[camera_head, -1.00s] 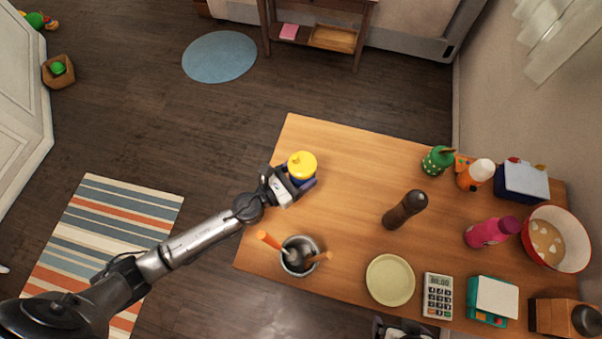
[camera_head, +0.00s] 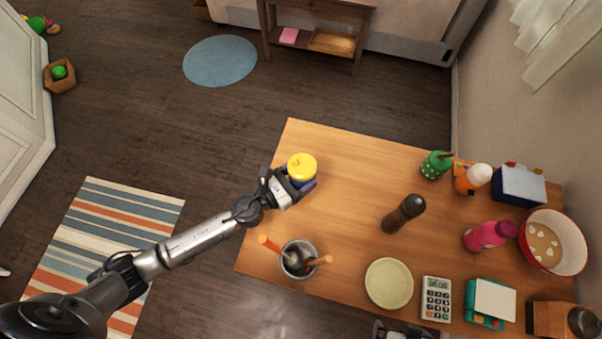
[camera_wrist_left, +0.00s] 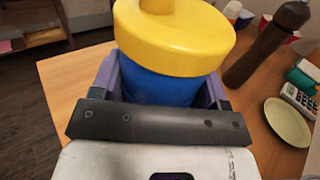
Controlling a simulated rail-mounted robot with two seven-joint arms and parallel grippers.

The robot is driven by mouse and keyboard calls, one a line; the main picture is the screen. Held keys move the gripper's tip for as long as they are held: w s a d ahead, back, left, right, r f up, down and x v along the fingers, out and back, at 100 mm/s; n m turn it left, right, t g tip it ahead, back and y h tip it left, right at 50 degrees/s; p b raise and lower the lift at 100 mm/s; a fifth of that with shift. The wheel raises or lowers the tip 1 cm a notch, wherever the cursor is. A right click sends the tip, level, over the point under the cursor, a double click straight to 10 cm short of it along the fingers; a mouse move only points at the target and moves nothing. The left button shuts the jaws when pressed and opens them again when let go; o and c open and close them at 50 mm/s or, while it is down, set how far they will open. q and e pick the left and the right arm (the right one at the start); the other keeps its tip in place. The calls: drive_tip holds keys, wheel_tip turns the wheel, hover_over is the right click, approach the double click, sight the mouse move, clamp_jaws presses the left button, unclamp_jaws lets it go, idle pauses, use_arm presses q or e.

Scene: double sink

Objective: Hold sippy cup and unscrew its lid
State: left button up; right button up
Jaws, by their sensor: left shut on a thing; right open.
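The sippy cup (camera_head: 302,168) has a yellow lid with a spout and a blue body. It is upright at the left edge of the wooden table. In the left wrist view the yellow lid (camera_wrist_left: 175,38) is on the blue body (camera_wrist_left: 158,85). My left gripper (camera_head: 301,183) is shut around the blue body, below the lid, with a purple finger on each side. The cup's base is hidden. My right gripper (camera_head: 393,328) shows only in part at the bottom edge, open and away from the cup.
A utensil pot (camera_head: 299,259), a pepper mill (camera_head: 403,214), a plate (camera_head: 389,283), a calculator (camera_head: 436,298) and a kitchen scale (camera_head: 490,302) are on the table (camera_head: 345,185). Bottles and a red-rimmed bowl (camera_head: 554,242) stand at the right. The table right of the cup is clear.

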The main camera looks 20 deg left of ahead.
idle(0.4)
use_arm(q)
drive_tip(key=a+n+y, duration=0.1)
drive_tip(key=w+a+n+t+y, duration=0.1)
drive_tip(key=y, duration=0.1)
drive_tip(key=a+r+n+t+y, duration=0.1)
drive_tip(key=a+y, duration=0.1)
drive_tip(key=shift+w+n, duration=0.3)
wheel_tip(320, 180, up, 42)
drive_tip(key=a+n+y+p, duration=0.2)
drive_tip(key=y+p, duration=0.2)
drive_tip(key=p, duration=1.8)
drive_tip(key=shift+s, duration=0.35)
